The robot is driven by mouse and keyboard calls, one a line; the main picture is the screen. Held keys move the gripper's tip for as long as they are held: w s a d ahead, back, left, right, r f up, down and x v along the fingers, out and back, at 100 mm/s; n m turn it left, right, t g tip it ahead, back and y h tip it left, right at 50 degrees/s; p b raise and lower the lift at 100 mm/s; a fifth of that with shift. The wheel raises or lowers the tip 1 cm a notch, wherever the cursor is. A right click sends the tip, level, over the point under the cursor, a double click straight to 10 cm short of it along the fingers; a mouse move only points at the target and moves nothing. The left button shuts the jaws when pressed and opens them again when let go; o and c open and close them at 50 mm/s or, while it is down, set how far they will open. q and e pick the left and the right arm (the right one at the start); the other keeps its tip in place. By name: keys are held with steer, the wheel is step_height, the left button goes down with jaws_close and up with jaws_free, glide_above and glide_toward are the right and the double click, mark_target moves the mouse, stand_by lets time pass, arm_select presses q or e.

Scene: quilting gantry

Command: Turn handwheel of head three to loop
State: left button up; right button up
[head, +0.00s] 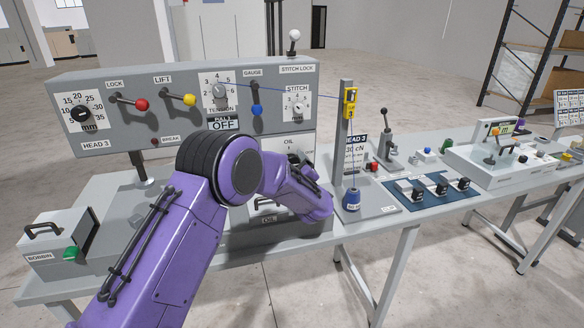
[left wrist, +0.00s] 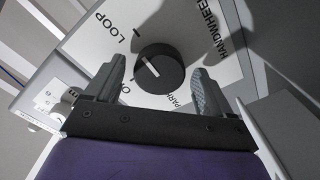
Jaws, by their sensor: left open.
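The handwheel (left wrist: 160,72) is a round black knob with a white pointer line, on a pale plate lettered HANDWHEEL, LOOP and PARK; a further label is partly hidden by a finger. The pointer slants to the upper left in the left wrist view; I cannot tell exactly which mark it meets. My left gripper (left wrist: 158,68) is open, one finger on each side of the knob, with gaps visible in the picture. In the head view my purple left arm reaches to the right side of the head 3 machine (head: 60,105), and the handwheel is hidden. My right gripper is not in view.
The head 3 panel carries a red lever knob (head: 141,104), a yellow one (head: 190,100) and a blue one (head: 257,110). A grey post (head: 343,130) with a yellow clip stands right of my arm. A blue mat (head: 400,200) with several black items lies beyond.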

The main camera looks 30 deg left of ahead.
arm_select(q)
steer(key=b+v, duration=0.2)
steer(key=v, duration=0.8)
steer(key=shift+b, duration=0.35)
steer(key=shift+s+d, duration=0.1)
steer(key=shift+r, duration=0.1)
